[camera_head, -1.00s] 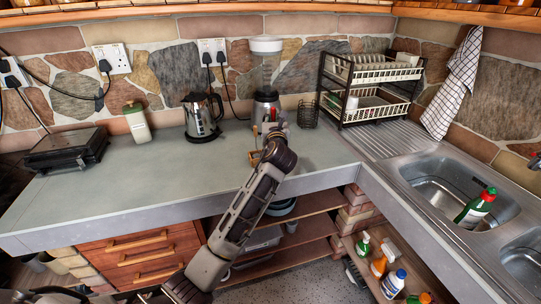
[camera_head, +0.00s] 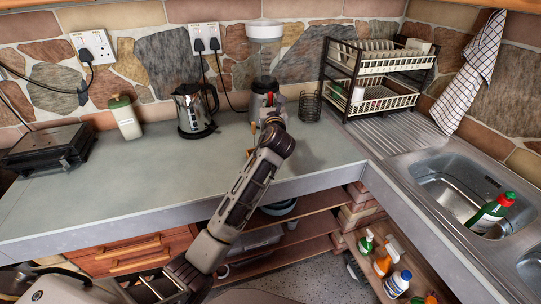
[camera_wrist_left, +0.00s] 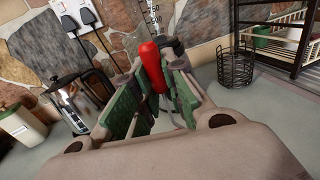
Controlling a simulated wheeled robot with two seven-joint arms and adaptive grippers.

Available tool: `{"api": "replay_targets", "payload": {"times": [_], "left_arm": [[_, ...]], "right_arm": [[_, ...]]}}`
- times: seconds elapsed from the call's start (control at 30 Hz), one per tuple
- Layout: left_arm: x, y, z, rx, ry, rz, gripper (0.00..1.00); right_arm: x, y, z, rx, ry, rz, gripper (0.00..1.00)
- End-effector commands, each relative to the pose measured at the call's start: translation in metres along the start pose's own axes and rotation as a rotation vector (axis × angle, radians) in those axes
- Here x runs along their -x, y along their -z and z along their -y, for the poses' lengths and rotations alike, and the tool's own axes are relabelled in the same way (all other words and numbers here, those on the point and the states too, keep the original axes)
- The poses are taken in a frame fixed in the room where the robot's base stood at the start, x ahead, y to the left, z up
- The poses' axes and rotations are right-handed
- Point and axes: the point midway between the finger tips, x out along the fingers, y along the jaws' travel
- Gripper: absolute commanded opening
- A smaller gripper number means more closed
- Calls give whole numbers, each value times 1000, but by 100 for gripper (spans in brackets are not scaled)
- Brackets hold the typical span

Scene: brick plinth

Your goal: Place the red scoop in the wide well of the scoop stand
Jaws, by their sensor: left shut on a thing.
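My left gripper (camera_head: 270,119) is over the worktop, in front of the blender. In the left wrist view, its green-padded fingers (camera_wrist_left: 156,92) are shut on the red scoop (camera_wrist_left: 152,62). The scoop's rounded red end stands up between the pads, and its lower part is mostly hidden by the fingers. I cannot clearly make out the scoop stand in either view; the gripper and arm hide that part of the worktop. My right gripper is not in view.
A blender (camera_head: 264,62) stands right behind the gripper. A steel kettle (camera_head: 194,110) is to its left, a wire basket (camera_head: 310,107) to its right. A two-tier dish rack (camera_head: 372,84) and sink (camera_head: 452,186) lie further right.

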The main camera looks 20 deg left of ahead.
Motion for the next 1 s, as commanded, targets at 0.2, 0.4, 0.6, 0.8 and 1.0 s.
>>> {"api": "replay_targets", "payload": {"times": [0.2,0.4,0.6,0.8,1.0], "left_arm": [[0,5,0,0,0,-1,0],[0,27,0,-1,0,-2,0],[0,48,0,0,0,-2,0],[0,50,0,0,0,0,0],[0,50,0,0,0,0,0]], "right_arm": [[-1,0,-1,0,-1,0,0],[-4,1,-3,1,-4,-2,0],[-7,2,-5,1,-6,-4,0],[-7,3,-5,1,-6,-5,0],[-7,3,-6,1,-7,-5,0]]}}
